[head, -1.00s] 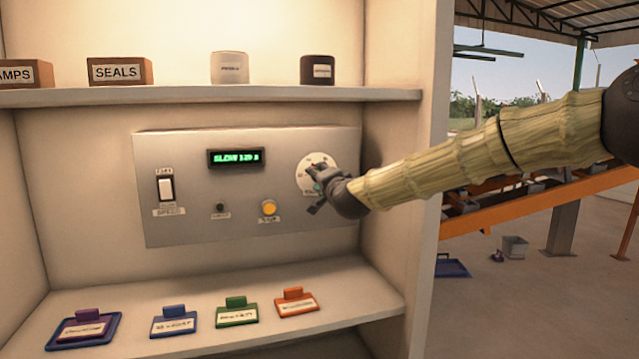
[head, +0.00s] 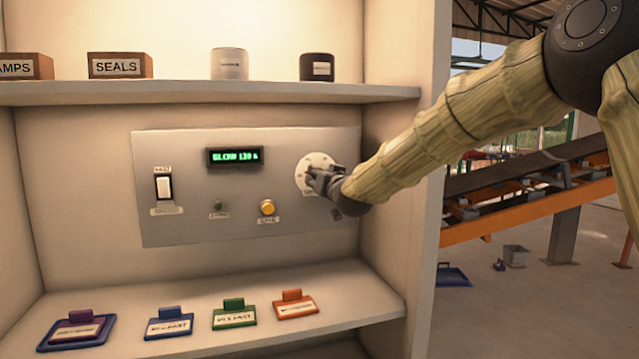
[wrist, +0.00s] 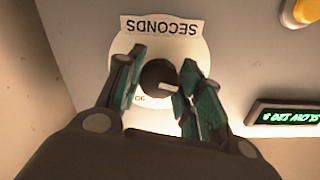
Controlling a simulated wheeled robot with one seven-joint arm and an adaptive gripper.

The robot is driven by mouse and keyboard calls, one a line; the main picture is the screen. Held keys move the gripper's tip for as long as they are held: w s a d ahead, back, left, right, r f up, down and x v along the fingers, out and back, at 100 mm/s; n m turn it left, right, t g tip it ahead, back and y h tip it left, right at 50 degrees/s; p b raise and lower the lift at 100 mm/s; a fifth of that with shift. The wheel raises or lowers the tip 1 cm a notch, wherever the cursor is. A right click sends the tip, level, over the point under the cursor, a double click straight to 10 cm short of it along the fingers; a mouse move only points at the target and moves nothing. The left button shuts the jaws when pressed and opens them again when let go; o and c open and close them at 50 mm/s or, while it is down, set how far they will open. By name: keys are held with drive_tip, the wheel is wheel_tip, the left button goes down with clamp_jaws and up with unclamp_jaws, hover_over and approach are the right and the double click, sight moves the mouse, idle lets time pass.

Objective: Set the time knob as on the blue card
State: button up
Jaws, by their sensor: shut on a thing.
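The time knob (wrist: 157,74) is a dark round knob with a pale pointer mark, on a white dial (wrist: 192,50) labelled SECONDS in the wrist view. My gripper (wrist: 160,82) is shut on the knob, one finger on each side. In the head view my gripper (head: 315,178) covers the knob and part of the dial (head: 318,160). The blue card (head: 169,323) stands on the lower shelf, second from left; its lettering is too small to read surely. The green display (head: 234,156) seems to read SLOW 120 with a small last character.
The grey panel (head: 280,140) also bears a white rocker switch (head: 164,187), a small dark button (head: 218,205) and a yellow button (head: 267,207). Purple, green (head: 234,314) and orange (head: 295,303) cards share the lower shelf (head: 330,340). The cabinet's right wall (head: 400,200) is close to my arm.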

drive_tip(key=shift+f+n+b, duration=0.2)
drive_tip(key=shift+n+b, duration=0.2)
drive_tip(key=shift+n, duration=0.8)
drive_tip(key=o, duration=1)
drive_tip(key=shift+r, duration=0.1)
drive_tip(key=v, duration=1.2)
